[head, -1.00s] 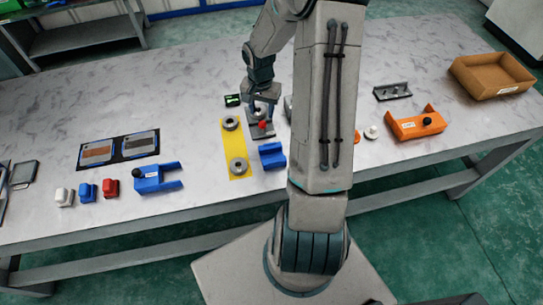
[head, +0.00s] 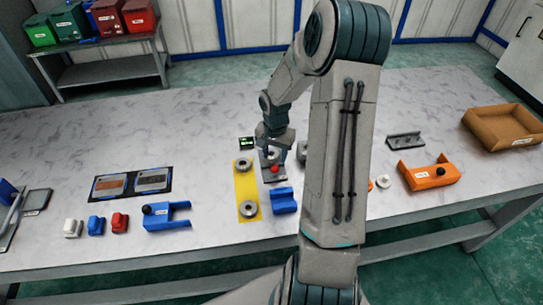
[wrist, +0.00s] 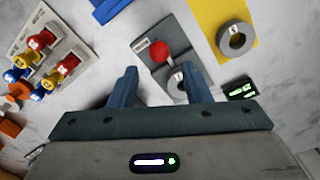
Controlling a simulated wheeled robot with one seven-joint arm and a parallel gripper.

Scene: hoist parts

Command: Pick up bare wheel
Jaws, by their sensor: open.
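Grey wheels with a centre hole lie on a yellow strip (head: 246,188): a far one (head: 244,164) and a near one (head: 248,209). The far or near one also shows in the wrist view (wrist: 237,40); I cannot tell which. Another grey ring (wrist: 177,80) sits on a dark grey fixture (wrist: 172,48) with a red knob (wrist: 160,50). My gripper (wrist: 160,86) is open above that fixture, its fingers apart on either side of the ring's end, holding nothing. In the head view my gripper (head: 273,141) partly hides the ring. I cannot tell which wheel is the bare one.
A blue block (head: 284,200) stands right of the strip, and a small green display (head: 247,143) behind. An orange holder (head: 430,176), a white round part (head: 383,181) and a brown tray (head: 503,128) are to the right. Blue, red and white parts are at left.

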